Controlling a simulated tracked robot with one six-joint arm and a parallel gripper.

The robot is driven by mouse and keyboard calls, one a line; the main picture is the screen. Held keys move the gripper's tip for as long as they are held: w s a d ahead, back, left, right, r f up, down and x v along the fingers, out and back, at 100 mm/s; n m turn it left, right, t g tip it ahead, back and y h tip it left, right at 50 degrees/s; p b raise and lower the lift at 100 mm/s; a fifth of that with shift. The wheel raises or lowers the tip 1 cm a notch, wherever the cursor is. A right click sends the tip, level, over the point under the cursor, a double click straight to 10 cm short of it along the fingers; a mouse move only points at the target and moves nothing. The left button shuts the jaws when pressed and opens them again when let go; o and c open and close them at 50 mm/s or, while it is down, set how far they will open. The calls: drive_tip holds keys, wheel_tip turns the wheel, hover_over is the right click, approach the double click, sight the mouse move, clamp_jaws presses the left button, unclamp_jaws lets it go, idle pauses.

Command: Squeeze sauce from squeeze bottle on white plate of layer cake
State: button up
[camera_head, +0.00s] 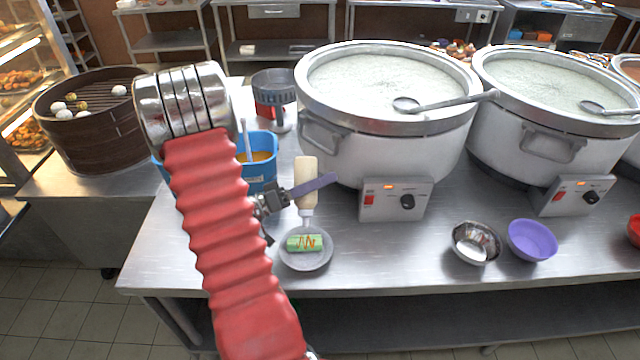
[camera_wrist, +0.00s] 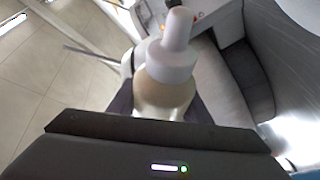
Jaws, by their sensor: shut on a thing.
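My gripper (camera_head: 312,186) is shut on the squeeze bottle (camera_head: 306,168), which has a cream-coloured body. The bottle is upside down, its white nozzle end pointing down above the plate. In the wrist view the bottle (camera_wrist: 165,97) sits between my dark fingers, with its white cap and nozzle toward the top of the picture. The plate (camera_head: 306,265) looks grey-white and lies on the steel counter below the bottle. On it is a green layer cake (camera_head: 294,243) with an orange-red zigzag line on it. Whether the nozzle touches the cake cannot be told.
Large stockpots (camera_head: 380,140) with ladles stand behind and right, with a control box (camera_head: 395,200) in front. A blue container (camera_head: 262,172) is behind my arm. A metal bowl (camera_head: 476,243) and a purple bowl (camera_head: 532,240) stand right. A bamboo steamer (camera_head: 85,135) is left. Counter between plate and bowls is clear.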

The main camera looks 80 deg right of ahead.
drive_tip(key=f+n, duration=0.1)
drive_tip(key=d+f+n+t, duration=0.1)
drive_tip(key=shift+w+d+n, duration=0.15)
drive_tip(key=shift+w+n, duration=0.15)
drive_tip(key=shift+f+n, duration=0.1)
drive_tip(key=shift+n, duration=0.2)
drive_tip(key=a+f+n+t+y, duration=0.2)
drive_tip(key=a+n+y, duration=0.3)
drive_tip(key=n, duration=0.5)
drive_tip(key=s+a+r+n+y, duration=0.1)
drive_tip(key=a+r+n+y, duration=0.1)
drive_tip(key=r, duration=0.4)
drive_tip(key=s+a+r+n+g+y, duration=0.1)
drive_tip(key=a+r+n+y, duration=0.2)
drive_tip(key=r, duration=0.4)
drive_tip(key=shift+s+a+n+y, duration=0.15)
drive_tip(key=shift+a+n+y, duration=0.1)
drive_tip(key=shift+n+y, duration=0.45)
idle(0.6)
idle(0.4)
